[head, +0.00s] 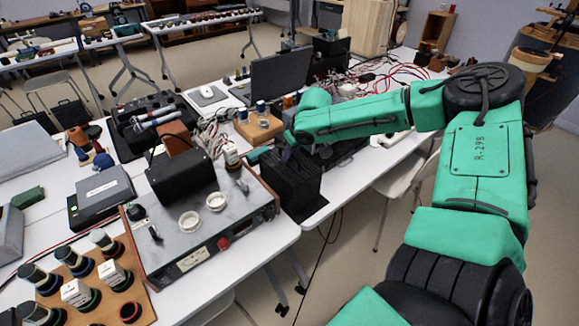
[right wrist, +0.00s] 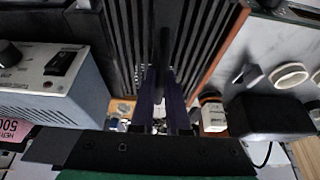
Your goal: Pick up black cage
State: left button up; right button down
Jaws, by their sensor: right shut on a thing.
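The black cage (head: 290,188) is a dark box with slatted sides. It stands upright near the table's edge, just right of the grey-topped test unit; I cannot tell whether its underside touches the table. My right gripper (head: 283,155) reaches in from the right and is shut on the top of the cage. In the right wrist view the cage's slats (right wrist: 203,38) fill the upper middle, and my dark fingers (right wrist: 165,90) close on a narrow black part between them. My left gripper is not in view.
The test unit (head: 205,240) with two white rings stands close left, with a black box (head: 182,178) on it. A wooden block with jars (head: 258,127) is behind the cage. A blue-grey device (right wrist: 50,85) is close in the right wrist view. Floor lies right of the table.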

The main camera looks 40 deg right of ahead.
notch_tip(320, 180, up, 20)
jog(key=shift+p, duration=0.45)
jog(key=shift+w, duration=0.1)
jog(key=shift+p, duration=0.7)
